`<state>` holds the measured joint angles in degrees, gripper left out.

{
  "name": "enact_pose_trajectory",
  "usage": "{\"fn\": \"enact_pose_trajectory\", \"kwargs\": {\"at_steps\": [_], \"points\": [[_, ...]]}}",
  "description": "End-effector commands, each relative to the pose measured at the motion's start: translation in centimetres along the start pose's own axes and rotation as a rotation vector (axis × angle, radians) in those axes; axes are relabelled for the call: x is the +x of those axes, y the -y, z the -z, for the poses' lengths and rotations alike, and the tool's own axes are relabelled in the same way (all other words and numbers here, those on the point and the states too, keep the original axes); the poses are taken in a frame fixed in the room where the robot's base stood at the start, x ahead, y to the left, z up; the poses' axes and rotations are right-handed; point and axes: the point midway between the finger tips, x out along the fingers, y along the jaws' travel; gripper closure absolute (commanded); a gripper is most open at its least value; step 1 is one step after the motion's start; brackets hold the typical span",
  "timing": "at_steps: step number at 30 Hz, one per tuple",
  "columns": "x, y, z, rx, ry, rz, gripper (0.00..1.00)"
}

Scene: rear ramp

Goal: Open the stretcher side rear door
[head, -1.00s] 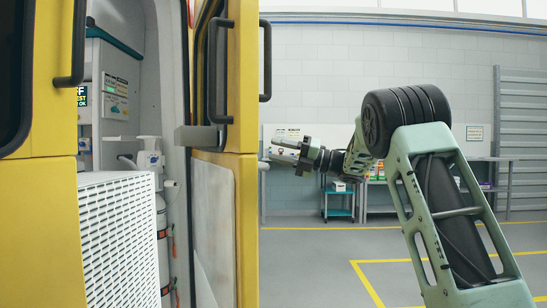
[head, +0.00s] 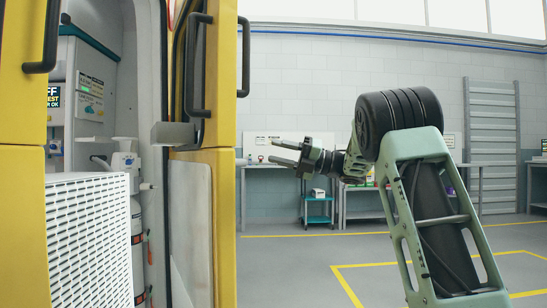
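A yellow rear door (head: 224,190) with a pale inner panel stands swung open, seen nearly edge-on left of centre. Black grab handles (head: 244,57) show on both its faces, and a grey block sits at mid height on its inner side. Another yellow door or body panel (head: 22,215) fills the left edge, with a black handle at its top. I cannot tell which one is the stretcher side door. My gripper (head: 273,152) is to the right of the open door, apart from it in the picture. Its two fingers are spread and hold nothing.
Between the yellow parts, the vehicle's interior shows a white perforated box (head: 88,235) and a white cylinder (head: 137,240). A teal cart (head: 319,208) and workbenches stand along the far wall.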

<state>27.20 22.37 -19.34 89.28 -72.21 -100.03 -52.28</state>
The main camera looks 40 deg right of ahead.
Motion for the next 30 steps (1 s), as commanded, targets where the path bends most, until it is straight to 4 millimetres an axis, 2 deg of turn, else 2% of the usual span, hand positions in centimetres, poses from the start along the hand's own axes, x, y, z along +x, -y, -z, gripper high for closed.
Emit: {"fn": "enact_pose_trajectory", "kwargs": {"at_steps": [18, 30], "points": [[-3.9, -0.5, 0.8, -0.001, 0.0, 0.0, 0.6], [-4.2, -0.7, 0.8, 0.0, -0.001, 0.0, 0.6]]}}
